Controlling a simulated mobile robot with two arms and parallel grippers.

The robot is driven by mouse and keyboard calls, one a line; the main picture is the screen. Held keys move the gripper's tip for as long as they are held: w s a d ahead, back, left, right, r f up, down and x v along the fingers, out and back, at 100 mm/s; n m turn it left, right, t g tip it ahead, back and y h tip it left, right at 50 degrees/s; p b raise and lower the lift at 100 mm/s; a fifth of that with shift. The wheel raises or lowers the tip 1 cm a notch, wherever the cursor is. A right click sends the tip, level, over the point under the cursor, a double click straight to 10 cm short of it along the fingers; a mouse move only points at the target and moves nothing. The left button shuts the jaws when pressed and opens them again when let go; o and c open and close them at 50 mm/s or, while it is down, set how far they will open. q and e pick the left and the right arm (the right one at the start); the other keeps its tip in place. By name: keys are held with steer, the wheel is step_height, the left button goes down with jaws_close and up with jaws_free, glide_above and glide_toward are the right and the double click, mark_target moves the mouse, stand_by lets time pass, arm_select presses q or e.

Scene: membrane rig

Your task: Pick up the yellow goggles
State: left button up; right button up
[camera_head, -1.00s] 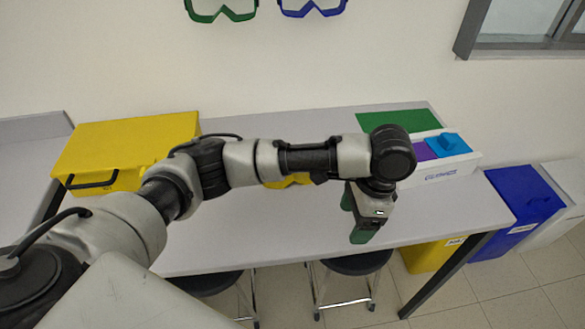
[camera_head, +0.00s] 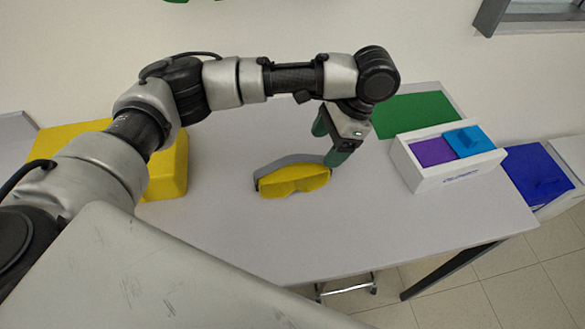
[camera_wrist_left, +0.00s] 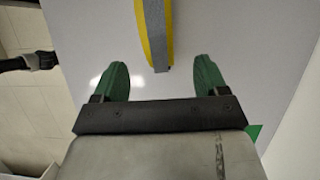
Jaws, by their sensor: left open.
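The yellow goggles (camera_head: 296,180) with a grey strap lie on the white table (camera_head: 240,240), near its middle. In the left wrist view, the goggles (camera_wrist_left: 142,30) show edge-on as a yellow and grey band ahead of the fingers. My left gripper (camera_head: 330,142) has green fingertips and is at the right end of the goggles. In the left wrist view, the left gripper (camera_wrist_left: 158,75) is open, with nothing between its fingers, and the near end of the goggles is just beyond the fingertips. My right gripper does not show.
A white box (camera_head: 445,178) with purple and blue items stands at the right, in front of a green mat (camera_head: 415,108). A yellow case (camera_head: 170,175) stands at the left, partly behind my arm. A blue bin (camera_head: 537,175) is beyond the table's right end. The table front is clear.

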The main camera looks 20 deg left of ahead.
mark_target(314, 165)
arm_select(q)
steer(key=x, duration=0.2)
steer(key=shift+s+f, duration=0.35)
steer(key=p+x, duration=0.1)
steer(key=x, duration=0.3)
steer(key=shift+w+f, duration=0.1)
steer(key=shift+f, duration=0.1)
steer(key=shift+a+f, duration=0.2)
steer(key=shift+f, duration=0.25)
steer(key=c, duration=0.7)
steer(key=shift+c, duration=1.5)
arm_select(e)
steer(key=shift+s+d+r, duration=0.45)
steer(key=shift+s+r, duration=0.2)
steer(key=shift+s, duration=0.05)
arm_select(q)
steer(key=shift+r, duration=0.1)
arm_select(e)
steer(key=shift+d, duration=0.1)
